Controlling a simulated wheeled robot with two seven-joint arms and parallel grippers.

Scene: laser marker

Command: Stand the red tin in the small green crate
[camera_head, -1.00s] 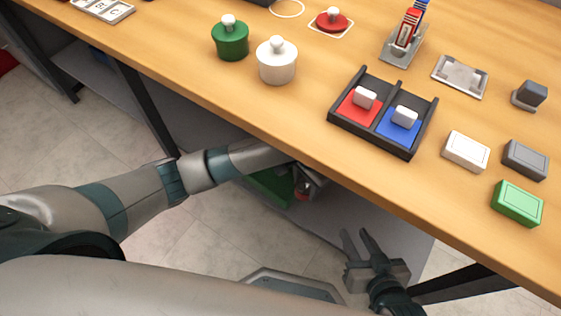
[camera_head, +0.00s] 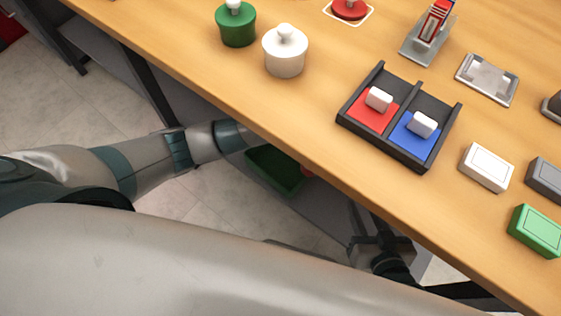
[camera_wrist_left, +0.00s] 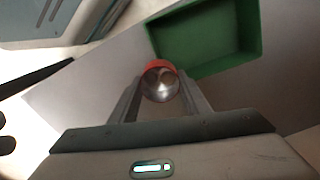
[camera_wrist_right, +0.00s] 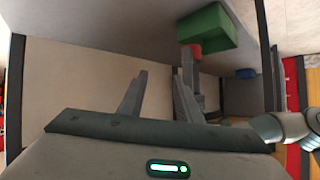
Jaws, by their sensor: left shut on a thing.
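The red tin (camera_wrist_left: 160,68) is between the fingers of my left gripper (camera_wrist_left: 160,84), which is shut on it; its round metallic end faces the left wrist camera. The small green crate (camera_wrist_left: 252,30) is just beyond and to the right of the tin in that view, and the tin looks outside it. In the head view the crate (camera_head: 262,175) is on the shelf under the table, with a bit of red at its right; the left fingers are hidden by the tabletop. My right gripper (camera_wrist_right: 160,82) is open and empty; the crate (camera_wrist_right: 207,30) and tin (camera_wrist_right: 196,49) show beyond it.
The wooden tabletop (camera_head: 330,110) overhangs the grey shelf (camera_head: 322,212) and hides part of it. On top are a black two-part tray (camera_head: 345,118), a white pot (camera_head: 285,55), a green pot (camera_head: 236,28) and several small blocks.

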